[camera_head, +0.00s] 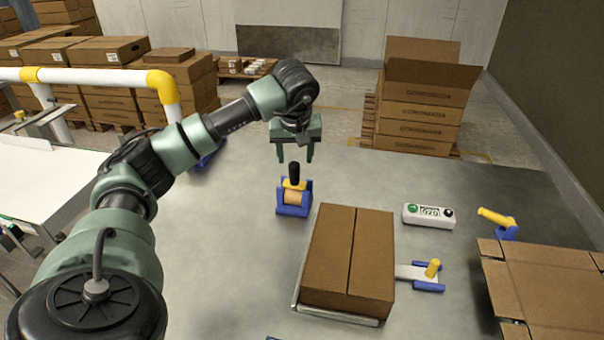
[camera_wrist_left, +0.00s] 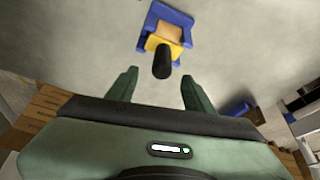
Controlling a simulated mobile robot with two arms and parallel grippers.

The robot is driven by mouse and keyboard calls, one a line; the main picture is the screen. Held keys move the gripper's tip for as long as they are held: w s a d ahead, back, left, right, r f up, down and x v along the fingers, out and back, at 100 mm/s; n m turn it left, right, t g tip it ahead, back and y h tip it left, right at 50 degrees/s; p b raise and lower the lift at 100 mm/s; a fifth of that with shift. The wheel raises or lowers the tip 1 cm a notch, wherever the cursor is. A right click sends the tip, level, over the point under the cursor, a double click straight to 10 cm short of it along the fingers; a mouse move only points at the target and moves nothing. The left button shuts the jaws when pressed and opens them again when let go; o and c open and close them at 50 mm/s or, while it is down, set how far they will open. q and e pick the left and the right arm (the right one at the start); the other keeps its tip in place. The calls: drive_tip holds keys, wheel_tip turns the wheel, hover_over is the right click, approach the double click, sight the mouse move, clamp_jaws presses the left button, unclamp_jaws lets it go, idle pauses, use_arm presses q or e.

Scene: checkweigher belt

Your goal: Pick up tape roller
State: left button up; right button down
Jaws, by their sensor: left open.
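The tape roller (camera_head: 293,197) stands on the grey table, blue with a yellow top, a tan tape roll and an upright black handle. It also shows in the left wrist view (camera_wrist_left: 166,38), its black handle end pointing toward my gripper. My left gripper (camera_head: 295,158) is open and empty, above and just behind the tape roller in the head view. In the left wrist view its two fingers (camera_wrist_left: 157,88) are spread, with the handle in front of the gap between them and apart from both. My right gripper is not in view.
A closed cardboard box (camera_head: 349,258) stands right of the tape roller. A white control box (camera_head: 428,215), a yellow-handled blue tool (camera_head: 497,222) and flat cardboard (camera_head: 545,290) lie farther right. The table left of the tape roller is clear.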

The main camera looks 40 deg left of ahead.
sight(294, 165)
use_arm(q)
drive_tip(key=shift+s+a+f, duration=0.1)
drive_tip(key=shift+a+f, duration=0.15)
drive_tip(key=shift+f, duration=0.6)
drive_tip(key=p+x, duration=0.1)
drive_tip(key=x, duration=0.3)
drive_tip(key=shift+f, duration=0.4)
clamp_jaws()
